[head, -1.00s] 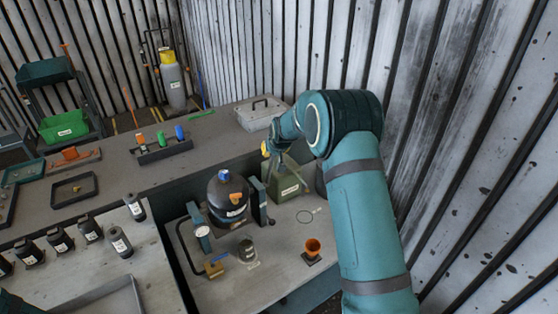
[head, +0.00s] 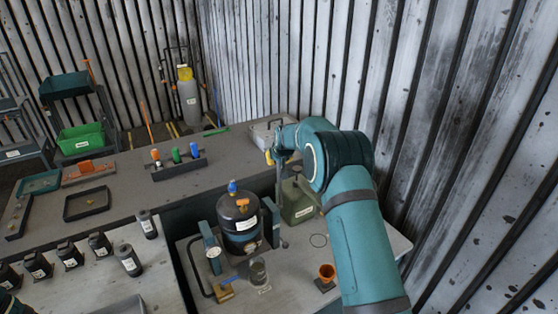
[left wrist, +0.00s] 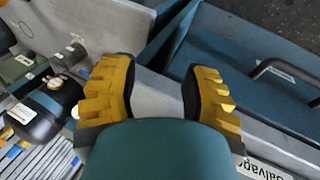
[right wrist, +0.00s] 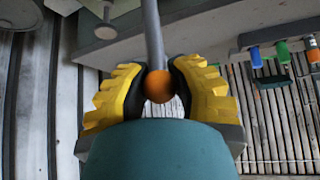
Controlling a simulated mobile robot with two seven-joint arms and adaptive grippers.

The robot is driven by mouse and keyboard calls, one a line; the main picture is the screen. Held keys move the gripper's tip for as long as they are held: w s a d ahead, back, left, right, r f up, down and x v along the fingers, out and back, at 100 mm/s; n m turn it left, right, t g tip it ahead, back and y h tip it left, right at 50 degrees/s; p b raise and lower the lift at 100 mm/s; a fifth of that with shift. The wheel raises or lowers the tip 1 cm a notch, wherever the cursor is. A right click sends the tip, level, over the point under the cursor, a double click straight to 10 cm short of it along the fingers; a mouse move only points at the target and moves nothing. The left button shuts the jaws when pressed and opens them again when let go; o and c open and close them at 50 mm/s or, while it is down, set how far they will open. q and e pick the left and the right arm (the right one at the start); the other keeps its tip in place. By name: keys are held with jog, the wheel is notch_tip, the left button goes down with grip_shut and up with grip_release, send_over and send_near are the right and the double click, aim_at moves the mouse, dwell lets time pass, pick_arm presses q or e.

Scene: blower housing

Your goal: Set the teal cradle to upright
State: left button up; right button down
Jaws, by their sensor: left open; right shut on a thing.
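The teal cradle (head: 211,246) stands on the lower grey table in the head view. Its teal side posts flank a dark round vessel (head: 240,217) with a blue cap and an orange part on top; the vessel looks roughly upright, but I cannot tell its exact tilt. My right gripper (head: 271,156) is above and behind the cradle's right post. In the right wrist view, my right gripper (right wrist: 158,75) is shut on the orange ball knob (right wrist: 158,87) of a grey lever (right wrist: 152,35). My left gripper (left wrist: 162,75) is open and empty in the left wrist view.
A green canister (head: 299,204) stands close to the right of the cradle. Several black bottles (head: 128,260) stand on the left bench. A corrugated wall is close on the right.

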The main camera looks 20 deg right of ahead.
jog(key=shift+w+r, duration=0.2)
jog(key=shift+r, duration=0.3)
jog(key=c, duration=0.9)
grip_release()
jog(key=shift+o, duration=1.1)
jog(key=shift+s+a, duration=0.1)
jog(key=shift+a, duration=0.05)
jog(key=shift+f, duration=0.2)
jog(key=v, duration=1.2)
jog(key=shift+s+f, duration=0.1)
